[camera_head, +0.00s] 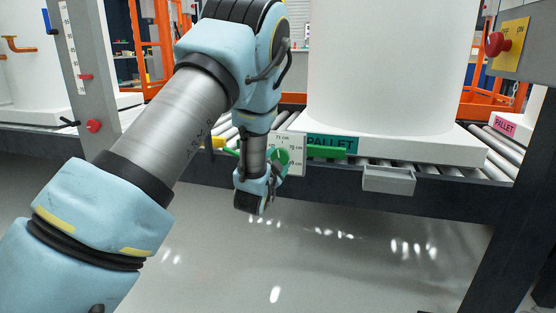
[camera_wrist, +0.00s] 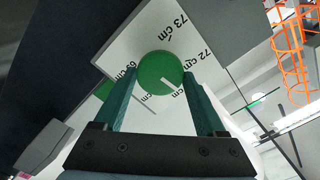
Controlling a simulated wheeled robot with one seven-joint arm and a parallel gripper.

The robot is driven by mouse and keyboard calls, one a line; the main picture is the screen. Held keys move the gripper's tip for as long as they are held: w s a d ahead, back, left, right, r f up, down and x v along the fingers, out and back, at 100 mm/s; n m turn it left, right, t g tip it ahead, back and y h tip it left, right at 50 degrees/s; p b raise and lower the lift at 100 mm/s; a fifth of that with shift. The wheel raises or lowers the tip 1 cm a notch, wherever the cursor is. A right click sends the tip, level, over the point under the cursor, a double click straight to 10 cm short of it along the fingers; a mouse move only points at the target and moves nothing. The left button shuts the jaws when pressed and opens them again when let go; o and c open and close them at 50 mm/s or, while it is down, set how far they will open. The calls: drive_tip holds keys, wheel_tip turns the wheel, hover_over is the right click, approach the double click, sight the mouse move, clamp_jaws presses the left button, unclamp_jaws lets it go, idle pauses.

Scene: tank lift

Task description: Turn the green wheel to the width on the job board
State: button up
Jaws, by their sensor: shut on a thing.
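The green wheel (camera_wrist: 160,73) sits on a white dial plate (camera_wrist: 128,52) in the wrist view. My gripper (camera_wrist: 161,80) is shut on it, one dark green finger on each side. A white mark on the wheel points to the lower right of that view, near a partly hidden "cm" label. 73 cm and 72 cm read clearly; other labels are partly covered by the fingers. In the head view the plate (camera_head: 297,161) shows beside my gripper (camera_head: 274,166), which covers part of the wheel (camera_head: 283,155). I cannot make out a job board.
A white tank (camera_head: 385,70) stands on a pale base above the roller conveyor (camera_head: 490,150). A green PALLET label (camera_head: 332,143) and a grey box (camera_head: 388,179) are right of the dial. A red button (camera_head: 496,44) is at upper right. The floor in front is clear.

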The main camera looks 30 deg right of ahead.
drive_tip(key=shift+m, duration=0.7)
drive_tip(key=o, duration=1.3)
drive_tip(key=p+v, duration=0.2)
drive_tip(key=v, duration=0.8)
drive_tip(key=shift+s+a+p, duration=0.3)
drive_tip(key=shift+p, duration=0.1)
